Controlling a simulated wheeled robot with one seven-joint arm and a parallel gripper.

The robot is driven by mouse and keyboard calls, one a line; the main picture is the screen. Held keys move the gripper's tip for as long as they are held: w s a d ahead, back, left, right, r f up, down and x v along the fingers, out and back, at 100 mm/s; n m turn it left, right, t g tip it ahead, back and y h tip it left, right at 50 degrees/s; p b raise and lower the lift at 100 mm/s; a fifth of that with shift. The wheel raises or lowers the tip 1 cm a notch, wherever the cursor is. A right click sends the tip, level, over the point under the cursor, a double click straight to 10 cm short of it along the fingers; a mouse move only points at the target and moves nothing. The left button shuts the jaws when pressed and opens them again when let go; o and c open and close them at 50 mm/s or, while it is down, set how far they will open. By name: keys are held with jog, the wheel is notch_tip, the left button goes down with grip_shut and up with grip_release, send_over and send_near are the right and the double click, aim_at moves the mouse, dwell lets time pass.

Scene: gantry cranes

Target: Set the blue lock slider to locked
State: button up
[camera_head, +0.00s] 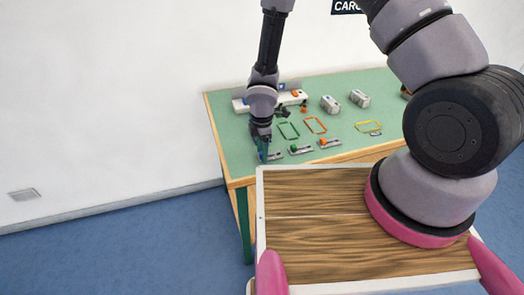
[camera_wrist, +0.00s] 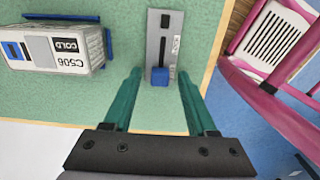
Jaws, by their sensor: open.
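The blue lock slider is a grey plate (camera_wrist: 152,40) with a dark slot and a blue knob (camera_wrist: 160,76). In the wrist view the knob sits at the lower end of the slot, nearest my gripper. Small lettering beside the slot is too blurred to read. My gripper (camera_wrist: 159,88) is open, with its teal fingers on either side of the knob and gaps to both sides. I cannot tell whether the fingers are at knob height. In the head view my gripper (camera_head: 262,150) is over the table's front left corner and hides most of this slider.
Sliders with a green knob (camera_head: 293,147) and an orange knob (camera_head: 323,141) stand to the right on the green table (camera_head: 235,160). A container marked C506 COLD (camera_wrist: 68,50) is left of the slider in the wrist view. Coloured outlines and two grey containers lie farther back.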

grip_shut()
dwell(1.4)
